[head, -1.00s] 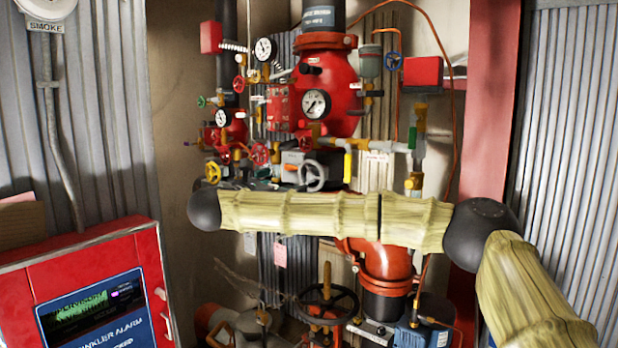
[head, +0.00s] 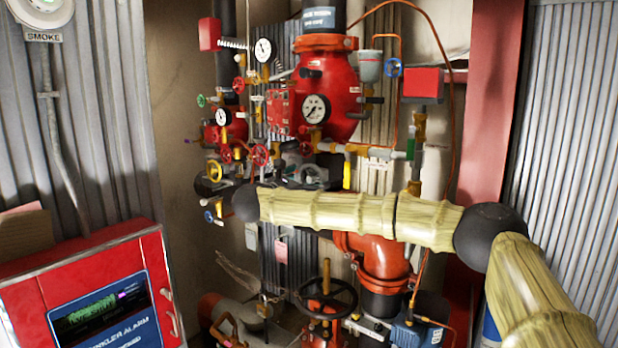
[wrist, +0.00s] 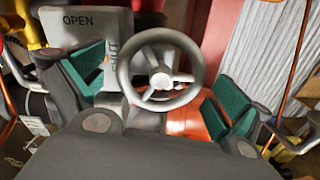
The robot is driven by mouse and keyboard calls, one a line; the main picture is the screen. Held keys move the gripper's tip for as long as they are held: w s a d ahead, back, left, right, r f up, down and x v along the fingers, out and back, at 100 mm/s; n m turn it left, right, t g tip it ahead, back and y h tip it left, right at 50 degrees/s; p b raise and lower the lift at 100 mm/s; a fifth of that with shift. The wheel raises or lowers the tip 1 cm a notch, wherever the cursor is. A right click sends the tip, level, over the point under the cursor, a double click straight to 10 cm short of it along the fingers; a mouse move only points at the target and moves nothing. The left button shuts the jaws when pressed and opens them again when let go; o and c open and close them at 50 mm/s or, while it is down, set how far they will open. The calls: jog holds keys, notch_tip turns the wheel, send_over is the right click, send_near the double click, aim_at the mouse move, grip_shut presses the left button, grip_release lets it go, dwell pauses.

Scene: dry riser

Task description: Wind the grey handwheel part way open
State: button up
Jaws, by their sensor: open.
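The grey handwheel (wrist: 160,68) is in the middle of the wrist view, a round rim with spokes and a pale hub. It stands in front of a grey box (wrist: 88,28) lettered OPEN and SHUT. My gripper (wrist: 157,88) is open. Its teal-padded fingers lie left and right of the wheel, with visible gaps to the rim in the picture; I cannot tell the depth between them. In the head view the handwheel (head: 311,174) shows small and partly covered just above my arm, and my gripper is hard to make out there.
Red and yellow small handwheels, gauges and pipes crowd the left of the red valve body (head: 325,85). A larger dark handwheel (head: 327,296) sits low down. A red alarm panel (head: 95,290) stands at front left, and a red post (head: 490,120) at right.

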jog(key=c, duration=1)
jog(key=shift+f+n+b, duration=0.15)
jog(key=shift+n+b, duration=0.25)
jog(key=shift+b, duration=0.45)
